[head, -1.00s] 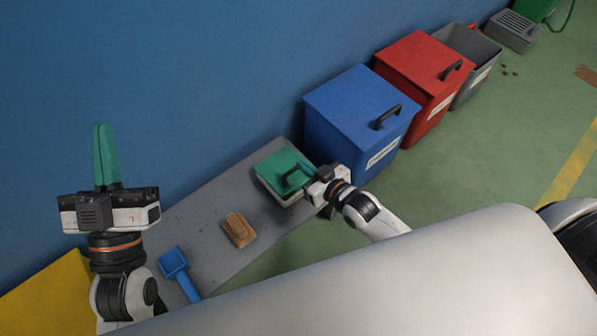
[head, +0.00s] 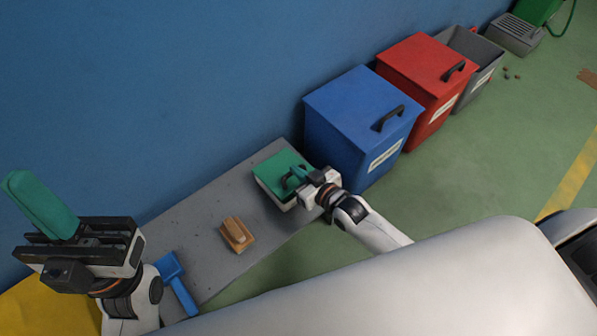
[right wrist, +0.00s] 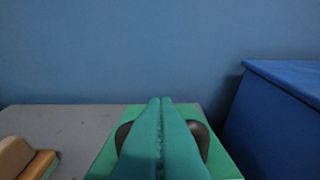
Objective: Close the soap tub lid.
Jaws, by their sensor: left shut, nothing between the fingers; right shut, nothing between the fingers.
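The soap tub (head: 268,192) stands on the grey bench, a pale box with a green lid (head: 274,170) lying flat on top. The lid has a dark arched handle, partly hidden by my gripper. My right gripper (head: 296,172) is shut and empty, its green fingers over the lid at the handle. In the right wrist view the shut fingers (right wrist: 160,105) lie over the lid (right wrist: 215,155), with the dark handle showing on both sides. I cannot tell whether they touch. My left gripper (head: 22,183) is shut and empty, raised at the far left.
On the grey bench (head: 195,215) are a wooden brush (head: 236,235) and a blue scoop (head: 175,280). A blue bin (head: 350,105), a red bin (head: 425,60) and a grey bin (head: 490,50) stand right of the bench. A blue wall rises behind.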

